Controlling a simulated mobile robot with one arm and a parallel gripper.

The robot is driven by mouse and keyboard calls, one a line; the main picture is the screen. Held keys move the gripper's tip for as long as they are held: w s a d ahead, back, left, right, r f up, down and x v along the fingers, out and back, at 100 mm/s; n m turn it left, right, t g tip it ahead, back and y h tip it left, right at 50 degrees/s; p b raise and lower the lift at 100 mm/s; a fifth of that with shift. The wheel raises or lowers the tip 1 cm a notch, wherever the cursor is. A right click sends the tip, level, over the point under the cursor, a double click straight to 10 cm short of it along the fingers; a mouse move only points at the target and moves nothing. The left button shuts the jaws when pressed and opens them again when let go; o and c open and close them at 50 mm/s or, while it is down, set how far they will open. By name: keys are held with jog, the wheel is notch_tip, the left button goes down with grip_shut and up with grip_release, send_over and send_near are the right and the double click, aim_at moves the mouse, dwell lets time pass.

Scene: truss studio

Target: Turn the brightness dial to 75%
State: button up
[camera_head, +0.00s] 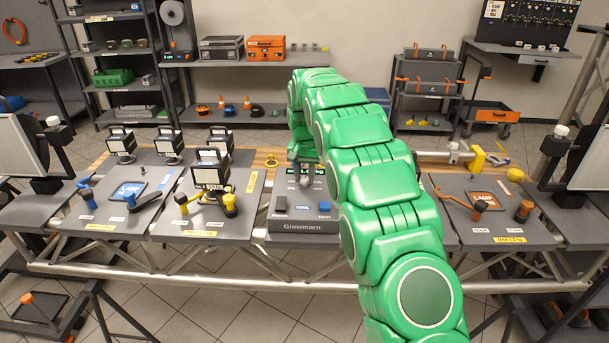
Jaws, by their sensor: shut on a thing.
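The grey Glowmarn control box (300,226) sits at the middle of the bench. It has a black button (281,204) at left, a blue button (324,206) at right and a COOL label between them. Small lit green marks show at its back edge. My green arm arches over from the lower right, and my gripper (304,174) points down at the back middle of the box. The gripper is shut on what seems to be the brightness dial, which it largely hides. The dial's pointer and any percent reading cannot be made out.
Black-framed lamps (211,171) stand on the grey panel (232,184) to the left. A second panel with a LAMP label (130,190) lies further left. The right panel (451,189) holds orange-handled tools, partly behind my arm.

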aim_at(305, 178)
jog(key=m, duration=0.7)
dwell(0.6)
jog(key=o, duration=1)
jog(key=shift+o, duration=0.2)
jog(key=shift+r, duration=0.15)
notch_tip(305, 178, up, 7)
jog(key=shift+f, duration=0.1)
jog(key=shift+r, duration=0.35)
